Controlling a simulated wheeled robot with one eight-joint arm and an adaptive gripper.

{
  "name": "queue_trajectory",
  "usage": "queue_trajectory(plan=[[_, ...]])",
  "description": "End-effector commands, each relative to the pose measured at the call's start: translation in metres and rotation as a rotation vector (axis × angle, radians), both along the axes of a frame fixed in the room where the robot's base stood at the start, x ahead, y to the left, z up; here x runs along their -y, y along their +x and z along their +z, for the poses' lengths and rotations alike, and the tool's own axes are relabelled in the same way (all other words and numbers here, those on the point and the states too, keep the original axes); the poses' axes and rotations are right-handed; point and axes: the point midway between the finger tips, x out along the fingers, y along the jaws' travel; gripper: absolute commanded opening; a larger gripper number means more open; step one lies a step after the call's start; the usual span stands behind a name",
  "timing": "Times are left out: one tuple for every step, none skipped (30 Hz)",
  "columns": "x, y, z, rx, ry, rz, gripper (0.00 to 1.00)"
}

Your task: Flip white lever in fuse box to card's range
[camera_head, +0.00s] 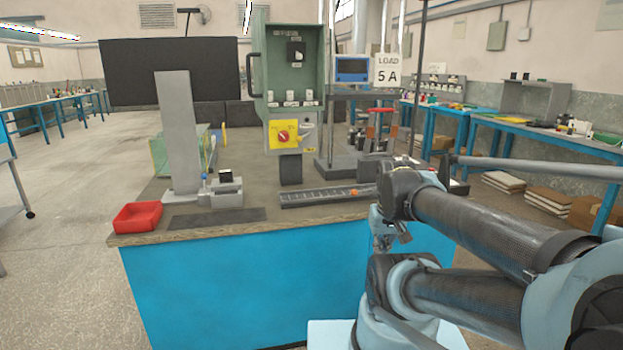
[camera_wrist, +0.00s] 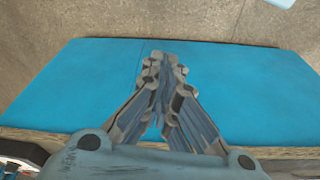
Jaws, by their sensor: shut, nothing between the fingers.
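The open green fuse box (camera_head: 265,65) stands on a post on the workbench. It holds a black device (camera_head: 295,52) inside, and several small white parts with labels along its lower ledge. The white card (camera_head: 388,70) right of the box reads "LOAD 5 A". My gripper (camera_head: 382,243) is low at the bench's front right, well away from the box. In the wrist view my gripper (camera_wrist: 161,62) is shut and empty, pointing over the blue bench front.
A red tray (camera_head: 137,217) and a grey upright fixture (camera_head: 178,130) stand on the bench at left. A dark slotted rail (camera_head: 327,196) lies before the box. A stand with red-topped parts (camera_head: 380,125) is at right.

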Motion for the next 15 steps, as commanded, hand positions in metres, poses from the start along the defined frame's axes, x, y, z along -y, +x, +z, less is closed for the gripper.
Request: queue_trajectory(plan=[[0.001, -0.007, -0.003, -0.016, 0.001, -0.005, 0.07], [0.001, -0.009, -0.004, -0.023, 0.001, -0.007, 0.14], [0.001, -0.011, -0.005, -0.031, 0.001, -0.008, 0.23], [0.001, -0.012, -0.006, -0.033, 0.001, -0.008, 0.29], [0.001, -0.013, -0.006, -0.035, 0.001, -0.009, 0.36], [0.001, -0.012, -0.005, -0.034, 0.001, -0.009, 0.42], [0.001, -0.011, -0.005, -0.030, 0.001, -0.008, 0.42], [0.001, -0.008, -0.003, -0.023, 0.001, -0.008, 0.42], [0.000, -0.002, 0.000, -0.005, 0.001, -0.007, 0.42], [0.000, 0.004, 0.003, 0.012, 0.003, -0.006, 0.42], [-0.002, 0.013, 0.008, 0.037, 0.003, -0.005, 0.42], [-0.004, 0.028, 0.016, 0.077, 0.006, -0.005, 0.42], [-0.006, 0.041, 0.023, 0.113, 0.008, -0.003, 0.42], [-0.008, 0.055, 0.032, 0.154, 0.012, -0.001, 0.42], [-0.012, 0.077, 0.044, 0.213, 0.018, 0.000, 0.42]])
